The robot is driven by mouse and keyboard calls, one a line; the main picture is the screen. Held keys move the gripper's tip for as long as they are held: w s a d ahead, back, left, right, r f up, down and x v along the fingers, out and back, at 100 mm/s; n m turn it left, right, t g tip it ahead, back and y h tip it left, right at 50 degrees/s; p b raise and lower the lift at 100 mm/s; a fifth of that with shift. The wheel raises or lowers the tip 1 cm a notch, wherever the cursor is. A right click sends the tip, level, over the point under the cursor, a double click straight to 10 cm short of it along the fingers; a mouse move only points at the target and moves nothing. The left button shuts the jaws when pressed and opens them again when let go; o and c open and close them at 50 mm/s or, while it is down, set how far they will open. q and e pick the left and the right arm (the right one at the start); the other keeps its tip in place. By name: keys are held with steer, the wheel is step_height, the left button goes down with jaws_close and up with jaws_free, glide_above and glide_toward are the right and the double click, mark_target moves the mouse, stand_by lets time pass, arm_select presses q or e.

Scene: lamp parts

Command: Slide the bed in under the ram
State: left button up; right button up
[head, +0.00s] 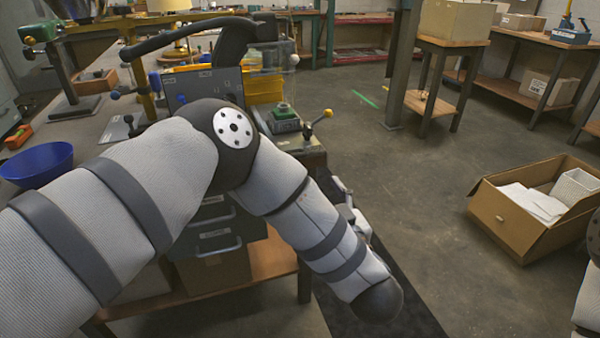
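A dark machine with a thick curved arm (240,40) stands on the bench at the upper middle; it may carry the ram, but I cannot make out a ram face. Beside it, near the bench's right corner, sits a small green block on a dark base (284,121), possibly the bed. A lever with a yellow ball (327,113) sticks out to its right. My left arm crosses the view in front of the bench and hides much of it. Some metal parts, perhaps my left gripper (346,205), show behind its forearm; their opening is unclear. My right gripper is out of view.
A grey-blue panel box (200,88) and yellow bins (264,88) stand on the bench. A blue bowl (38,165) is at the left. An open cardboard box (520,225) lies on the floor at right. The floor between is clear.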

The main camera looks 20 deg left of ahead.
mark_target(294, 156)
arm_select(q)
steer(key=b+x, duration=0.2)
steer(key=x, duration=1)
steer(key=shift+w+a+b, duration=0.2)
steer(key=shift+w+b, duration=0.1)
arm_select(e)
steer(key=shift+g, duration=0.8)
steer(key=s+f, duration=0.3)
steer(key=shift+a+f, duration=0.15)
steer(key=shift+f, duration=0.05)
arm_select(q)
steer(key=shift+c, duration=0.4)
